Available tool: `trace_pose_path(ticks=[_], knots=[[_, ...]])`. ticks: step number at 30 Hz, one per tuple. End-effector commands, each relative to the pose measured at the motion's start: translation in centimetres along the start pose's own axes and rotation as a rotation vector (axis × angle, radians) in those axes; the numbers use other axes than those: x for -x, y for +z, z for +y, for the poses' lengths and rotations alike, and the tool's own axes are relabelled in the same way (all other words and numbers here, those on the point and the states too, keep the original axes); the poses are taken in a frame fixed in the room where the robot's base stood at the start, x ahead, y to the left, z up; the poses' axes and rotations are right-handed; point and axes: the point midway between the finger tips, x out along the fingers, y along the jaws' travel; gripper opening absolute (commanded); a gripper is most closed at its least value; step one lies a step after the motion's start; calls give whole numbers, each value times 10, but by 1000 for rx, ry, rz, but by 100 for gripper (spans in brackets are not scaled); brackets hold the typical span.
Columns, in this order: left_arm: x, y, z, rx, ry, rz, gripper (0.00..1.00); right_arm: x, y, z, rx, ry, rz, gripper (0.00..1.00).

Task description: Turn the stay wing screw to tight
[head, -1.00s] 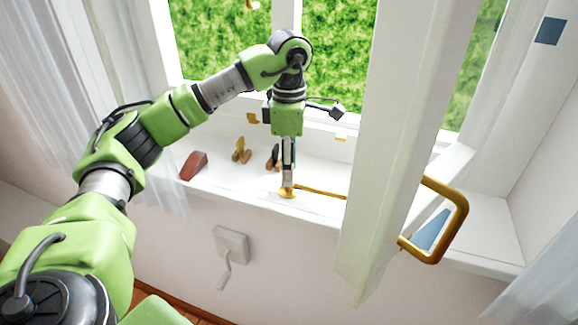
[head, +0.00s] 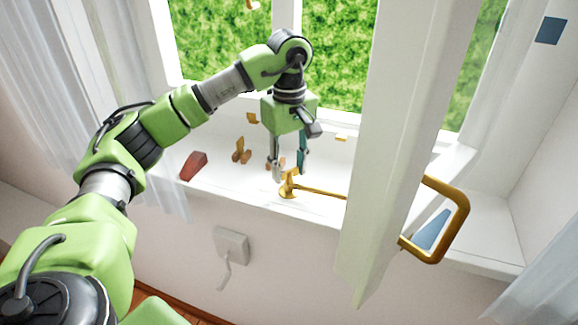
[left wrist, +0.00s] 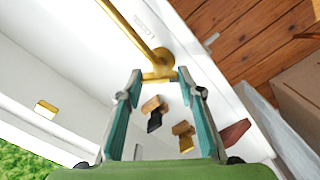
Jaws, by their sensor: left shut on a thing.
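The brass wing screw (head: 289,186) stands on the white sill near its front edge, at the left end of the brass stay rod (head: 322,193). My left gripper (head: 290,174) points down at it, with its two fingers apart on either side of the wing. In the left wrist view the wing (left wrist: 159,75) spans between the fingertips (left wrist: 159,73), and the gripper is shut on it. The round base and rod (left wrist: 128,24) show beyond it. Any tightness marking is too small to read. My right gripper is not in view.
A red wedge (head: 194,165) and a brass-and-wood piece (head: 241,152) lie on the sill to the left; another small piece is partly behind my fingers. The open white sash (head: 385,150) with its brass handle (head: 459,215) stands right. A crank (head: 230,245) is on the wall below.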

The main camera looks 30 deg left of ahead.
Motion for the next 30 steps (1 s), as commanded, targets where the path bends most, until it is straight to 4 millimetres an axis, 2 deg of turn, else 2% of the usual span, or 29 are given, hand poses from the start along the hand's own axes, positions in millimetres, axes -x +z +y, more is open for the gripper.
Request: trace_pose_path(ticks=[18, 30], knots=[[0, 0, 0, -551, 0, -1, 13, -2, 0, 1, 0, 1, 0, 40], [0, 0, 0, -738, 0, -1, 13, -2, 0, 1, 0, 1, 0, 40]])
